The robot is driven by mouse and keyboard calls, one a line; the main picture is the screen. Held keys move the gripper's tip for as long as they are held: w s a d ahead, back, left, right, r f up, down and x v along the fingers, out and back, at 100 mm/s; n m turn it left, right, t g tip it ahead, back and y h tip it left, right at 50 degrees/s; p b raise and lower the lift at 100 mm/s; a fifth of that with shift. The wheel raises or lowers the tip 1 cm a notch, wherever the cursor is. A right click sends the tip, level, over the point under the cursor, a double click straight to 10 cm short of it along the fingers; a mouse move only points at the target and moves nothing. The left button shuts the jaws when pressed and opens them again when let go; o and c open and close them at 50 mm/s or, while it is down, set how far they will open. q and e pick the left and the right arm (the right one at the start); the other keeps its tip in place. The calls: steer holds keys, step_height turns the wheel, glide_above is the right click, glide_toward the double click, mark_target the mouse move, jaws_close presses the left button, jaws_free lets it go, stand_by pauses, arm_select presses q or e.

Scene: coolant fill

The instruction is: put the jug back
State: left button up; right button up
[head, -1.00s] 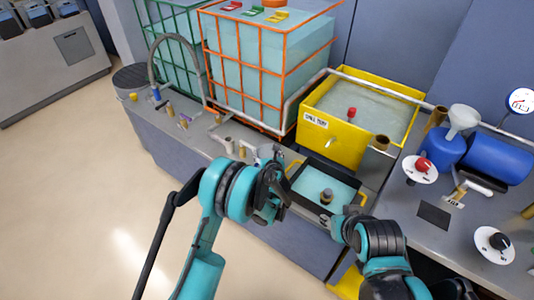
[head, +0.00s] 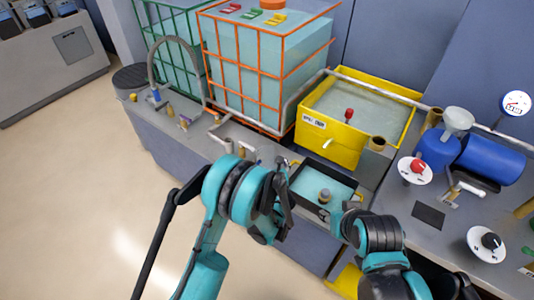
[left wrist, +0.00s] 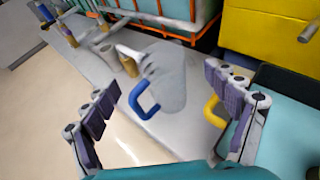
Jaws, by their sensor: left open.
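The jug (left wrist: 168,82) is pale grey and translucent with a blue handle, and stands on the grey bench in the left wrist view. My left gripper (left wrist: 163,88) is open, with one finger on each side of the jug in that picture. I cannot tell whether the fingers touch it. In the head view my left gripper (head: 281,188) is by the bench's front edge, left of the black tray, and hides most of the jug. My right gripper (head: 341,222) is at the tray's front right corner; its fingers are unclear.
The black tray (head: 318,168) holds teal liquid and a grey knob, with yellow handles. Behind it stand a yellow tank (head: 331,144) and an orange-caged tank (head: 263,76). Pipes and small fittings (head: 183,122) line the bench at left. The floor at left is clear.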

arm_select(q)
steer(key=s+a+r+m+t+h, duration=0.1)
steer(key=s+r+m+t+h, duration=0.2)
steer(key=r+m, duration=0.95)
steer(key=s+a+r+m+t+h, duration=0.15)
steer(key=r+m+h, duration=0.4)
steer(key=r, duration=1.25)
steer(key=s+a+f+m+g+y, duration=0.2)
steer(key=s+a+f+m+g, duration=0.1)
steer(key=s, duration=0.6)
steer(key=s+a+f+m+g+y, duration=0.2)
steer(key=s+a+f+m+g, duration=0.2)
steer(key=s+a+m, duration=0.4)
steer(key=s+a+f+m+g+y, duration=0.2)
steer(key=s+a+f+m+g, duration=0.2)
steer(key=s+m, duration=0.4)
steer(key=s+a+f, duration=0.1)
steer(key=s, duration=0.1)
steer(key=shift+s+a+f+m, duration=0.3)
steer(key=shift+a+f+m, duration=0.05)
steer(key=shift+a+m, duration=0.05)
